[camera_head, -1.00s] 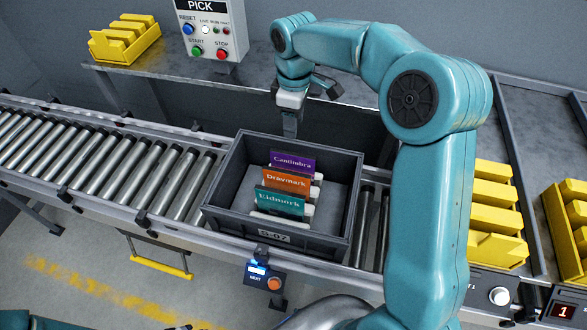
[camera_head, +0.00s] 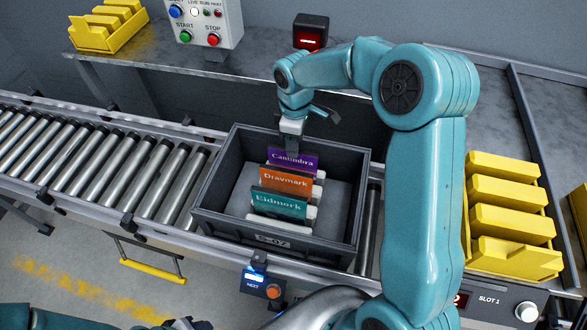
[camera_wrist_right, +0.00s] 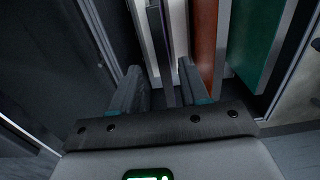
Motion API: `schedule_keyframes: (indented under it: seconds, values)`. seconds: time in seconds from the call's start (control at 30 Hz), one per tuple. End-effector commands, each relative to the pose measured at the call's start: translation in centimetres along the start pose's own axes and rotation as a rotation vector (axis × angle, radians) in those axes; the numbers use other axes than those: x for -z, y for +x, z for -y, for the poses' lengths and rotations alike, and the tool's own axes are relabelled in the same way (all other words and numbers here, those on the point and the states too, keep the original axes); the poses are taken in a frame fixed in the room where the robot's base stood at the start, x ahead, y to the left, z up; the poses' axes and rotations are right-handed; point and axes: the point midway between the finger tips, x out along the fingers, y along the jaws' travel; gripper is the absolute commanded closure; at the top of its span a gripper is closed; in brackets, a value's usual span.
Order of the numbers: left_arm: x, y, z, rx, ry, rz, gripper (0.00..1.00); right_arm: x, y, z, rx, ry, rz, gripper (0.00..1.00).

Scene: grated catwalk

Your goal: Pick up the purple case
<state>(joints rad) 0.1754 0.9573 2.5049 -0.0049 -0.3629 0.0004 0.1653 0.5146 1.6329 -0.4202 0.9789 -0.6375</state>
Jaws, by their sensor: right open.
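The purple case (camera_head: 293,160), lettered Cantimbra, stands upright at the back of a row in a dark grey tote (camera_head: 227,205). An orange case (camera_head: 286,180) and a teal case (camera_head: 279,205) stand in front of it. My right gripper (camera_head: 291,138) is open and points down just behind and above the purple case. In the right wrist view, a thin dark purplish edge of the purple case (camera_wrist_right: 164,45) shows between the open fingers (camera_wrist_right: 161,72); contact cannot be told. A dark part of my left gripper (camera_head: 182,323) shows at the bottom edge; its jaws are unclear.
The tote sits on a roller conveyor (camera_head: 95,165). Its walls (camera_wrist_right: 95,30) rise close around the right gripper. A control box (camera_head: 205,22) and yellow bins (camera_head: 108,25) stand on the back bench; another yellow bin (camera_head: 512,215) is at right.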

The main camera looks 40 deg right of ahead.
Motion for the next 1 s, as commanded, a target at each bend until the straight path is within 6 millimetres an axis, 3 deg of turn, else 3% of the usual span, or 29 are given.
schedule_keyframes:
  seconds: [0.23,0.5,0.77,0.9,1.0]
  values:
    - [0.0,-0.4,-0.1,0.0,-0.001,0.0,0.57,0.0,2.1,0.0,0.002,0.0,0.002,0.55]
    - [0.0,-1.0,-0.4,0.0,-0.001,0.0,0.57,-0.2,6.0,-0.1,0.001,0.0,0.0,0.55]
    - [0.0,-1.0,-0.3,0.0,-0.001,0.0,0.57,-0.1,6.3,-0.1,-0.001,0.0,-0.002,0.55]
    - [0.0,-1.0,-0.3,0.0,-0.001,0.0,0.57,-0.1,6.2,-0.1,-0.001,0.0,-0.002,1.0]
    - [0.0,-1.0,-0.3,0.0,-0.001,0.0,0.57,-0.1,6.2,-0.1,-0.001,0.0,-0.002,1.0]
